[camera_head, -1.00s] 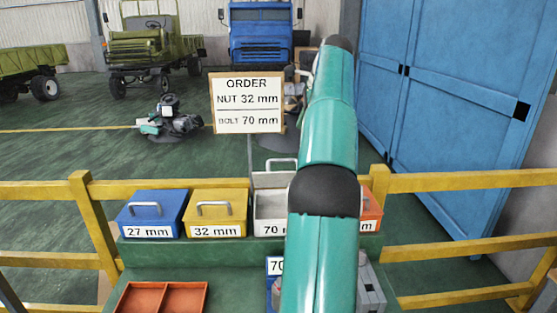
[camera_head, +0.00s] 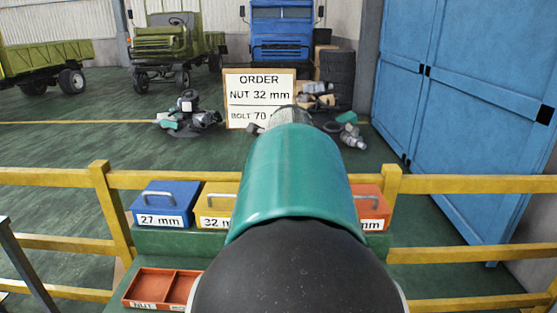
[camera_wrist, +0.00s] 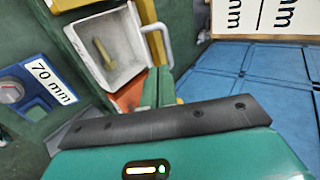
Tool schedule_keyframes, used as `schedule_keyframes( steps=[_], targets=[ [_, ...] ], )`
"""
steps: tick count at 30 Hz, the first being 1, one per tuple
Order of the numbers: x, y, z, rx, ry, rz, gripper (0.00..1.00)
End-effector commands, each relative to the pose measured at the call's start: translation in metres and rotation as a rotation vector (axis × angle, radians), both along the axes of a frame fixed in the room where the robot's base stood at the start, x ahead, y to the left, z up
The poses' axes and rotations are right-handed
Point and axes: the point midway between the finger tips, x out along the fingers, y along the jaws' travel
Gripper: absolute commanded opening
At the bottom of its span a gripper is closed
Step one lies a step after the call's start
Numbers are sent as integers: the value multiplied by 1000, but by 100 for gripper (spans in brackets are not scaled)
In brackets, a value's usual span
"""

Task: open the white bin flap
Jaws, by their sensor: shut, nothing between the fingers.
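The white bin (camera_wrist: 112,68) shows in the wrist view at upper middle, with its inside exposed and a brass-coloured piece (camera_wrist: 104,52) in it. Its white flap (camera_wrist: 138,35) looks raised, seen nearly edge-on, with the pale handle (camera_wrist: 168,42) on its right side. My gripper (camera_wrist: 157,88) is shut and empty, just below the bin and flap in the wrist view. I cannot tell whether it touches the flap. In the head view my arm hides the white bin and the gripper.
A blue bin (camera_head: 162,205), yellow bin (camera_head: 217,207) and orange bin (camera_head: 371,208) stand on the green shelf. A red divided tray (camera_head: 160,286) lies lower left. A yellow railing (camera_head: 450,182) runs behind. The order sign (camera_head: 258,98) and blue cabinet (camera_head: 470,100) stand beyond.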

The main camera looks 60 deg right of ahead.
Motion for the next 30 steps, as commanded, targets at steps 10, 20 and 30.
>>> schedule_keyframes(
  steps=[10,20,30],
  targets=[
    [4,-25,-23,-9,2,-11,0],
    [24,-65,-56,-9,0,-9,0],
    [30,-72,-63,-11,0,-6,0]
  ],
)
